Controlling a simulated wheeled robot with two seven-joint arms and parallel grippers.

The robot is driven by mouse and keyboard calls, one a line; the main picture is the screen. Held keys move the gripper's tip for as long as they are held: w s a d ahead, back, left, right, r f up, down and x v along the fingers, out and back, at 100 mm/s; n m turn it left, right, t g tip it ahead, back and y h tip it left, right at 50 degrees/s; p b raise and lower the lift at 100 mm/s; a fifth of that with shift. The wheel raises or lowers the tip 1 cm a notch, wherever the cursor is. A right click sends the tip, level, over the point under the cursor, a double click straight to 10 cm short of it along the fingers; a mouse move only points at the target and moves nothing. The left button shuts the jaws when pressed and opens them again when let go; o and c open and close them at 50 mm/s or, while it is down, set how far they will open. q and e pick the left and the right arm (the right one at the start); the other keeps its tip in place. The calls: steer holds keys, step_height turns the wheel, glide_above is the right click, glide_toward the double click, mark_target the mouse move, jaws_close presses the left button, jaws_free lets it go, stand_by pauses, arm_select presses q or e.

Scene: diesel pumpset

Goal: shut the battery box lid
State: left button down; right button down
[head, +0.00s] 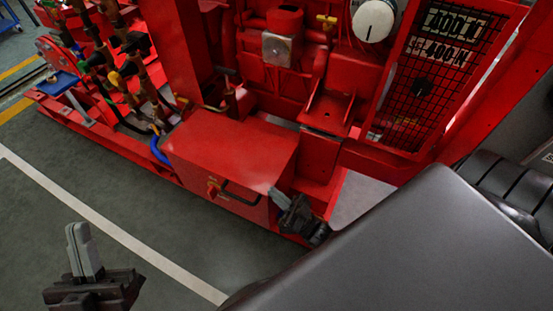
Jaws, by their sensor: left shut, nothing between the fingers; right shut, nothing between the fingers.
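The red battery box (215,185) sits low on the red pumpset frame, in the middle of the head view. Its flat red lid (235,148) lies over the top, and I see no clear gap along its front edge. A black handle (240,196) and a small red latch-like part are on the front face. My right gripper (277,197) is shut and empty at the box's front right corner, close to the lid's edge; I cannot tell if it touches. My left gripper (76,237) is shut and empty over the floor, front left, well apart from the box.
The red engine (285,70) and a mesh guard (430,80) rise behind the box. Pipes and valves (120,70) and a blue hose (158,150) stand to its left. The green floor (60,195) with a white line is clear at front left.

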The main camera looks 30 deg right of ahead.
arm_select(q)
steer(key=shift+d, duration=0.1)
arm_select(e)
steer(key=shift+s+f, duration=0.1)
steer(key=shift+f, duration=0.15)
